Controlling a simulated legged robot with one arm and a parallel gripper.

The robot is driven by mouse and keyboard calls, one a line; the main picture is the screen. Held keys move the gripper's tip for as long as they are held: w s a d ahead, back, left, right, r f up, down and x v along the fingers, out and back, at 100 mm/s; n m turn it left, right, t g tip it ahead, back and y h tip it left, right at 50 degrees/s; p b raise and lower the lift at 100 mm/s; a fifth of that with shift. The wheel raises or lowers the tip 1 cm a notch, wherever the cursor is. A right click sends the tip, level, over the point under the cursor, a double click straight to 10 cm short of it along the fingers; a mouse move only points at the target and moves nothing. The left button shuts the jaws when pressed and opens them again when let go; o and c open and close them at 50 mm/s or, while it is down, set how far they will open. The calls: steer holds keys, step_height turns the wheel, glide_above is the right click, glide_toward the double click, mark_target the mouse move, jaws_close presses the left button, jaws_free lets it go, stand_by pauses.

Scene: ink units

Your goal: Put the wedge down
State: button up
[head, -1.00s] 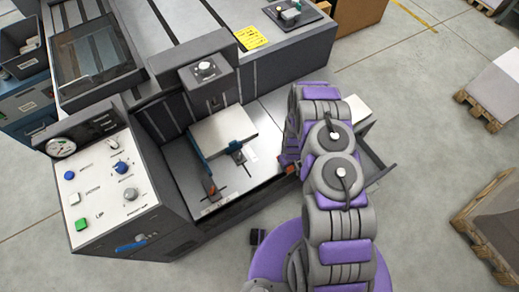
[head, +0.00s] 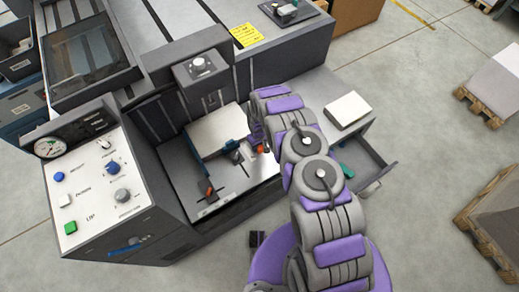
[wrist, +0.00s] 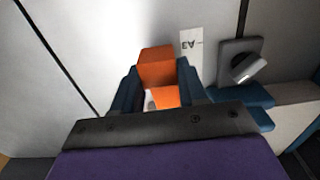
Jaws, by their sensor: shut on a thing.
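The wedge is the orange block (wrist: 156,66) between the blue fingers of my gripper (wrist: 158,82) in the wrist view. My gripper is shut on it. In the head view a small orange patch of the wedge (head: 262,149) shows beside the end of my arm, over the right part of the pale machine bed (head: 232,187). The fingers are mostly hidden there by my arm. In the wrist view a white label with dark print (wrist: 191,48) lies just beyond the wedge. I cannot tell whether the wedge touches the bed.
A pale plate block with blue sides (head: 217,130) stands on the bed, left of my gripper. A small orange-tipped clamp (head: 208,189) is at the bed's front left. A control panel (head: 98,180) stands left. An open drawer (head: 368,160) juts out right, below a pale block (head: 347,110).

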steer(key=f, duration=0.3)
steer(key=shift+s+a+f+b, duration=0.15)
steer(key=shift+s+a+b, duration=0.1)
steer(key=shift+b, duration=0.15)
steer(key=shift+a+f, duration=0.1)
steer(key=shift+c, duration=0.3)
steer(key=shift+w+d, duration=0.1)
steer(key=shift+d, duration=0.2)
steer(key=o, duration=0.9)
steer(key=shift+d, duration=0.1)
steer(key=shift+o, duration=1.1)
steer(key=shift+a, duration=0.3)
